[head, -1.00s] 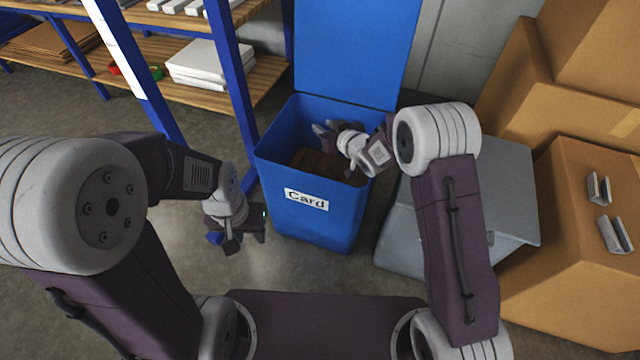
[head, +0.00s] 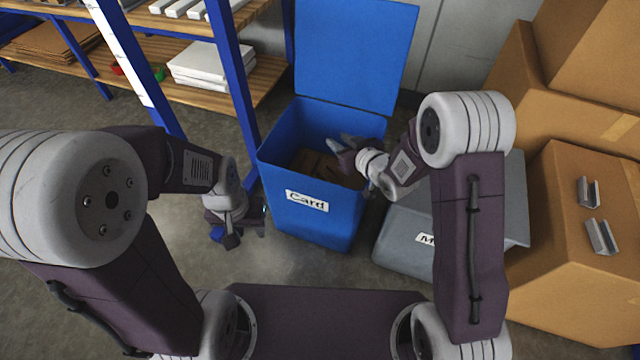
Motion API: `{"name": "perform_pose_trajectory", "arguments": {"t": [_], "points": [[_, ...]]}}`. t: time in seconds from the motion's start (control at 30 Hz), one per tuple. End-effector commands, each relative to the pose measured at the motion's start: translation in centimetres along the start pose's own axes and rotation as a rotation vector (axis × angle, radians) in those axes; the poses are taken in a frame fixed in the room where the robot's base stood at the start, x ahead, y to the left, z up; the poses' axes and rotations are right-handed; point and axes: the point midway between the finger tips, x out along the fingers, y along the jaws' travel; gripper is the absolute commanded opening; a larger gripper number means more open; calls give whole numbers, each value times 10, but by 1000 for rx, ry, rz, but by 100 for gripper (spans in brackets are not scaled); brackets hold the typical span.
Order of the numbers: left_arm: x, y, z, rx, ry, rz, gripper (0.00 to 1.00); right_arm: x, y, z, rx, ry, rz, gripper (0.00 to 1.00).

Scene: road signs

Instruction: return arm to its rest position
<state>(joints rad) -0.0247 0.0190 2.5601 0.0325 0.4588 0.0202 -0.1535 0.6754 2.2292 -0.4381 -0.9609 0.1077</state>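My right gripper (head: 346,146) is over the right part of the open blue bin labelled "Card" (head: 310,222). Its fingers look spread, with nothing seen between them. Brown cardboard (head: 318,166) lies inside the bin. My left gripper (head: 238,230) hangs low, left of the bin, pointing down above the floor. Its fingertips are small and partly hidden, so I cannot tell how far apart they are.
The bin's blue lid (head: 355,55) stands open behind it. A grey bin (head: 400,252) is right of the blue one. Cardboard boxes (head: 570,245) with metal brackets (head: 601,236) fill the right side. A blue-framed shelf (head: 235,90) holds white slabs (head: 212,64) at upper left.

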Motion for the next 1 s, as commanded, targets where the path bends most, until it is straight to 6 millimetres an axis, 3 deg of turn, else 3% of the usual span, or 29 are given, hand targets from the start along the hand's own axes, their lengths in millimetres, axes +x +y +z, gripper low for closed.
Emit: {"name": "perform_pose_trajectory", "arguments": {"t": [0.37,0.47,0.53,0.6,0.67,0.77,0.83,1.0], "points": [[-2,0,0,0,0,0,36,-1,2,-2,1,1,3,30],[-9,0,-1,0,0,0,36,-8,10,-28,-8,38,20,30],[-16,0,-2,0,0,0,36,-22,19,-62,-21,88,45,30],[-25,0,-3,0,0,0,36,-48,35,-100,-18,123,103,30],[-33,1,-4,0,0,0,36,-75,55,-110,8,71,183,30],[-40,1,-4,0,0,0,36,-120,77,-86,91,-114,303,30],[-44,1,-5,0,0,0,36,-148,80,-57,160,-258,357,30],[-46,1,-5,0,0,0,36,-214,56,22,331,-611,399,30]]}}
